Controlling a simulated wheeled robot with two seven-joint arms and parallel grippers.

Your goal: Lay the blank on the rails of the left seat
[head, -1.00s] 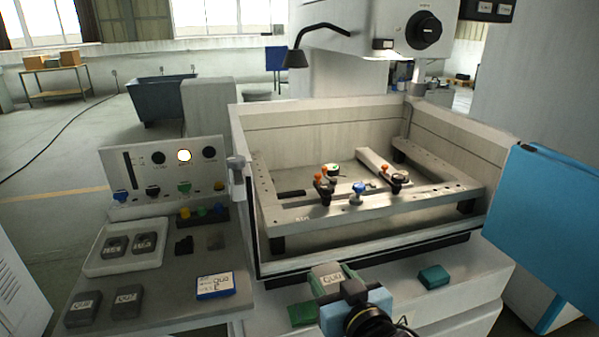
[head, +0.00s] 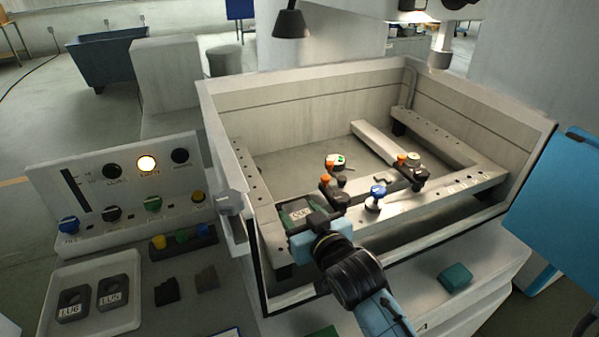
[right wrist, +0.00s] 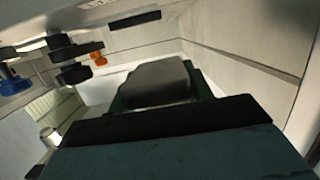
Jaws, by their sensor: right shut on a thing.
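My right gripper (head: 309,226) is shut on a dark grey labelled blank (head: 293,211), near the front left corner of the machine's rail frame. The blank also shows in the right wrist view (right wrist: 155,82), ahead of the fingers with green beside and below it. It overlaps the left rail (head: 252,170) and front rail (head: 430,199) in the head view; I cannot tell whether it touches them. A clamp with an orange knob (head: 325,178) stands just right of it. My gripper hides part of the left seat. My left gripper is not in view.
Tank walls (head: 300,112) surround the frame. A white tray (head: 128,318) with grey blocks and a control panel (head: 118,190) are at left. A teal box (head: 455,277) lies in front.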

